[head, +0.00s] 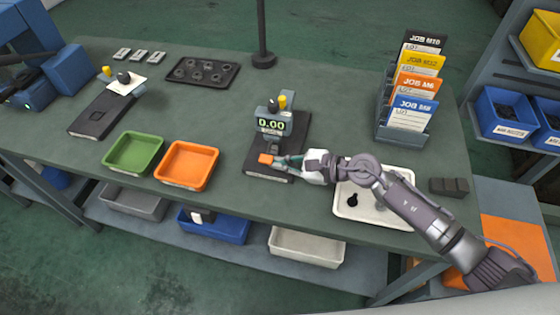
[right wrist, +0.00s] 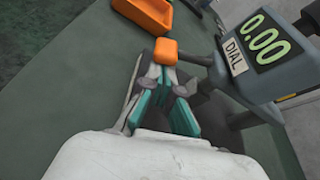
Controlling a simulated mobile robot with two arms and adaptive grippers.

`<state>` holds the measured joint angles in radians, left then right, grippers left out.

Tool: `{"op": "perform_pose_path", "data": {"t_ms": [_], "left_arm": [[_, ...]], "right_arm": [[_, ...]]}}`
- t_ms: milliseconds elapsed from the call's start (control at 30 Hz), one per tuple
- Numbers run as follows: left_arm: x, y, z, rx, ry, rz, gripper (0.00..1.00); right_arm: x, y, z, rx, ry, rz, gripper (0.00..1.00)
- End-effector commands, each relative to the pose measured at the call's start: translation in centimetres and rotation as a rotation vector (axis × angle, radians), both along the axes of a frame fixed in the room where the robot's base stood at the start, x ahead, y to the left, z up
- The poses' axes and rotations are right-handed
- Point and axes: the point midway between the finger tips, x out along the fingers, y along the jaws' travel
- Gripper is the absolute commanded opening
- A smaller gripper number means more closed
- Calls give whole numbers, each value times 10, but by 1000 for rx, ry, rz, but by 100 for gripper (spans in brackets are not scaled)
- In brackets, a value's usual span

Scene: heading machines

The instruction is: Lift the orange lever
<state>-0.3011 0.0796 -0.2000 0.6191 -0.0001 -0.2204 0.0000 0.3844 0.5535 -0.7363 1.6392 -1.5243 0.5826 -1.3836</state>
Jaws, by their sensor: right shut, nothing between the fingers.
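The orange lever (head: 266,158) is a small orange knob at the front of the dial gauge (head: 272,124), which reads 0.00 and stands on a dark base plate on the table. In the right wrist view the orange lever (right wrist: 166,51) is just beyond my fingertips, beside the gauge (right wrist: 262,60). My right gripper (head: 284,161) is shut and empty, its tips close to the lever from the right. In the right wrist view the right gripper (right wrist: 162,76) overlaps the lever's near edge; I cannot tell if they touch. My left gripper does not show.
An orange tray (head: 187,166) and a green tray (head: 133,153) lie left of the gauge. A white tray (head: 345,208) sits under my right arm. A job card rack (head: 404,132) stands at the back right. A black parts tray (head: 203,72) lies at the back.

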Motion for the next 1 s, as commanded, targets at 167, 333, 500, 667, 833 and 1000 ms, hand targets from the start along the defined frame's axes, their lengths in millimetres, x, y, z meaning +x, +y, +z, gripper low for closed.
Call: {"op": "perform_pose_path", "data": {"t_ms": [167,333,500,667,833,1000], "left_arm": [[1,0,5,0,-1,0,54],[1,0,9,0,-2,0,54],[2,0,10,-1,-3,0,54],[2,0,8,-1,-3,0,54],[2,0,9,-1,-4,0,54],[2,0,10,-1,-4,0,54]], "right_arm": [[-2,1,6,28,89,0,0],[-5,1,13,74,228,1,0],[-7,2,20,123,379,0,0],[-8,3,26,166,510,0,0],[-9,3,26,170,523,-1,0],[-9,3,29,169,521,0,0]]}}
